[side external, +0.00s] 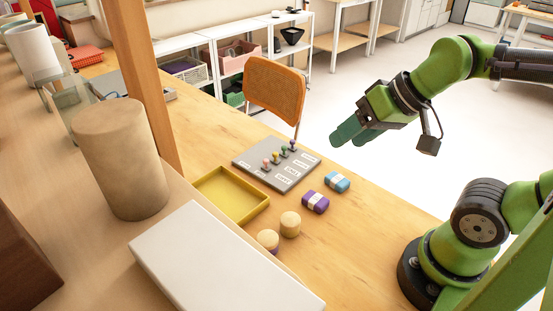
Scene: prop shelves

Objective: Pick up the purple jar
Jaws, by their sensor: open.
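The jar that looks purple (268,240) stands on the wooden table behind the white box. Its pale round lid shows, with a sliver of purple body below; the box hides the rest. A second jar (290,224) with a similar pale lid and a pale body stands just to its right. My gripper (350,139) is open and empty. It is raised at the upper right, well above the table and apart from both jars.
A purple banded block (315,202) and a blue banded block (337,182) lie right of the jars. A yellow tray (263,204) and a grey board (253,172) with small pegs lie behind. The white box (215,262), tan cylinder (122,160) and wooden post (146,80) are obstacles.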

